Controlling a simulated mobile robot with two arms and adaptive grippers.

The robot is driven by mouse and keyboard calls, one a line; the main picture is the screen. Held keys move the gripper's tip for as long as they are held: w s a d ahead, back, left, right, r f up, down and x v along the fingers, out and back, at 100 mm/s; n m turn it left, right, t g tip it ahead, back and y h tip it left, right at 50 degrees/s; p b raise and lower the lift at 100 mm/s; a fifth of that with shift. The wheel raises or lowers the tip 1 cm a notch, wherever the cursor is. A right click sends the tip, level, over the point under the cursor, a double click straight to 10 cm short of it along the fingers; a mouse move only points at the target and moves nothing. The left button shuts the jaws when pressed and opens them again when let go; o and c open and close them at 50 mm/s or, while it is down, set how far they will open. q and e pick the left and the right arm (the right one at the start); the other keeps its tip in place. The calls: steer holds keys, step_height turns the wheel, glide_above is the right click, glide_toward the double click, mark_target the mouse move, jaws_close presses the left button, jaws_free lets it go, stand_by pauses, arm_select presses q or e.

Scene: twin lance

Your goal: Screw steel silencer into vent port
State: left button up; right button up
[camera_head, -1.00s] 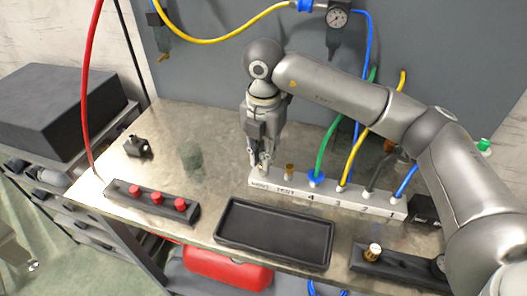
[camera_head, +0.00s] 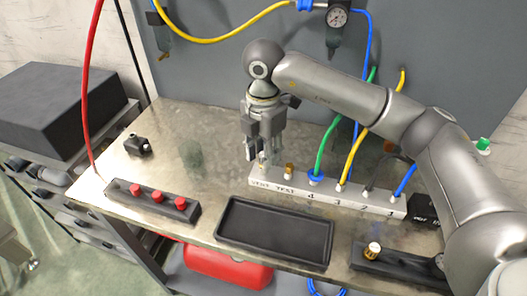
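A white manifold block (camera_head: 329,200) stands on the bench, with ports marked VENT, TEST and 4 to 1. My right gripper (camera_head: 263,153) points down over the VENT end. Its fingers are spread apart and nothing is clamped between them. A small pale metallic piece, which looks like the steel silencer (camera_head: 263,160), stands upright at the vent port between and below the fingertips. The fingers partly hide it, and I cannot tell how deep it sits. A brass fitting (camera_head: 289,170) stands in the TEST port. My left gripper is not in view.
A black holder (camera_head: 400,268) at right carries a brass-topped part (camera_head: 372,250). An empty black tray (camera_head: 275,233) lies in front of the manifold. A strip with red caps (camera_head: 157,197) is at left. Green, yellow, black and blue hoses rise from the numbered ports close to my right arm.

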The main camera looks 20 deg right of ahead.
steer(key=shift+f+n+b, duration=0.15)
steer(key=shift+n+b, duration=0.45)
steer(key=shift+n, duration=0.6)
steer(key=n+b, duration=0.1)
steer(key=n, duration=0.2)
steer(key=n+b, duration=0.2)
steer(key=n, duration=0.5)
steer(key=n+b, duration=0.1)
steer(key=n, duration=0.2)
steer(key=shift+n, duration=0.3)
steer(key=n+b, duration=0.1)
steer(key=n, duration=0.2)
steer(key=shift+d, duration=0.1)
steer(key=n, duration=0.4)
steer(key=shift+n+b, duration=0.4)
steer(key=shift+n, duration=0.7)
